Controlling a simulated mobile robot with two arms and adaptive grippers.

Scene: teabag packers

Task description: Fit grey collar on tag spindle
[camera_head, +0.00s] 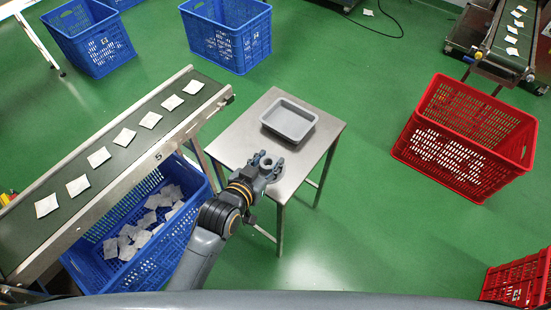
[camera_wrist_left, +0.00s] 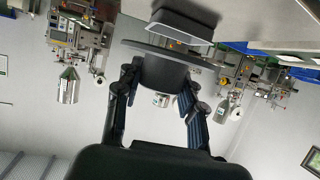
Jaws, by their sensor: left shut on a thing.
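My left gripper (camera_head: 267,164) is over the near part of a small metal table. It is shut on the grey collar (camera_head: 267,162), a small ring with an opening that shows from above. In the left wrist view the collar (camera_wrist_left: 160,72) is a dark grey shape between the two fingers of the left gripper (camera_wrist_left: 158,92). I cannot make out the tag spindle in either view. Whether the collar touches the table top is unclear. My right gripper is in neither view.
A grey tray (camera_head: 289,121) sits on the metal table (camera_head: 232,140), just beyond the gripper. A conveyor (camera_head: 110,165) with white teabags runs at left, above a blue crate (camera_head: 150,262). A red crate (camera_head: 465,137) stands at right. Green floor (camera_head: 360,225) is clear between.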

